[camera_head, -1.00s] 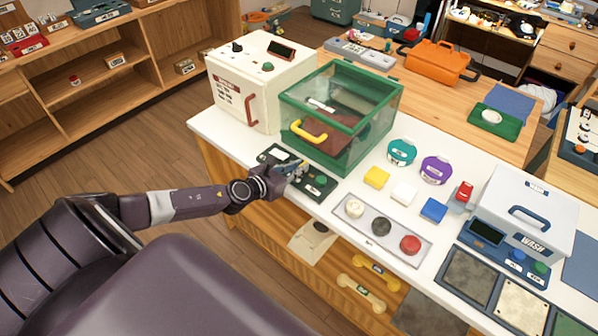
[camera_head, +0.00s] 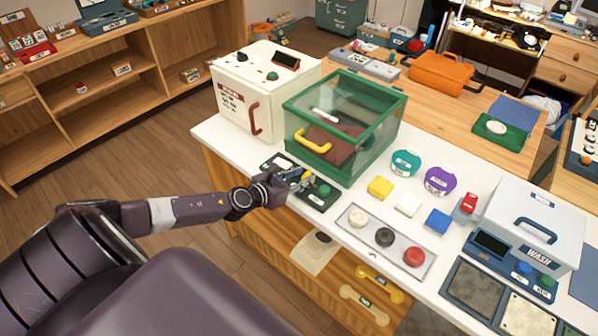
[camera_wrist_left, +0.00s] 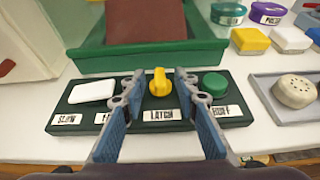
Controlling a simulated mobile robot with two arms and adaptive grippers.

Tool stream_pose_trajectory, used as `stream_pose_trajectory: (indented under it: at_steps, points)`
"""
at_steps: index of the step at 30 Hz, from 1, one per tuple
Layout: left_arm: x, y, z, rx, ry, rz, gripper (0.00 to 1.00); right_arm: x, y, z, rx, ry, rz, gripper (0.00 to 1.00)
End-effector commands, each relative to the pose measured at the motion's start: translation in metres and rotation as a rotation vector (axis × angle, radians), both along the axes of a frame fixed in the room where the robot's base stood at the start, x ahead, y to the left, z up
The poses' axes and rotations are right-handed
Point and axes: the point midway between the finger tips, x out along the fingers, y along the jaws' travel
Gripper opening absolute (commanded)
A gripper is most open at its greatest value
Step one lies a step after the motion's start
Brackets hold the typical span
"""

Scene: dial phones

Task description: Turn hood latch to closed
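The yellow latch knob (camera_wrist_left: 159,82) stands on a dark green control panel (camera_wrist_left: 67,112), above a label reading LATCH. Its ridge points roughly toward and away from the hood. The hood (camera_head: 345,115) is a clear box with a green frame and a yellow handle (camera_head: 313,140); its front looks down. My left gripper (camera_head: 303,179) is over the panel. In the left wrist view its blue fingers (camera_wrist_left: 159,75) are open, one on each side of the knob, with visible gaps. My right gripper is not in view.
A white button (camera_wrist_left: 93,91) and a round green button (camera_wrist_left: 215,83) flank the knob, close to the fingers. A cream box (camera_head: 250,95) stands left of the hood. A tray with several round knobs (camera_head: 384,237) lies to the right on the white counter (camera_head: 222,140).

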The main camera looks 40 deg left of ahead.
Motion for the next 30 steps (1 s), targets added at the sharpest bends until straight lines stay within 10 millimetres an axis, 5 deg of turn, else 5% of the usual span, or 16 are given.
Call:
stream_pose_trajectory:
  at_steps: [21, 30]
  points:
    - [-0.091, 0.009, 0.035, 0.002, 0.006, -0.002, 0.28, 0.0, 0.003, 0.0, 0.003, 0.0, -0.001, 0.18]
    - [-0.108, 0.01, 0.045, 0.001, 0.001, 0.0, 0.28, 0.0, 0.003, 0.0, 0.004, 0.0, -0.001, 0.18]
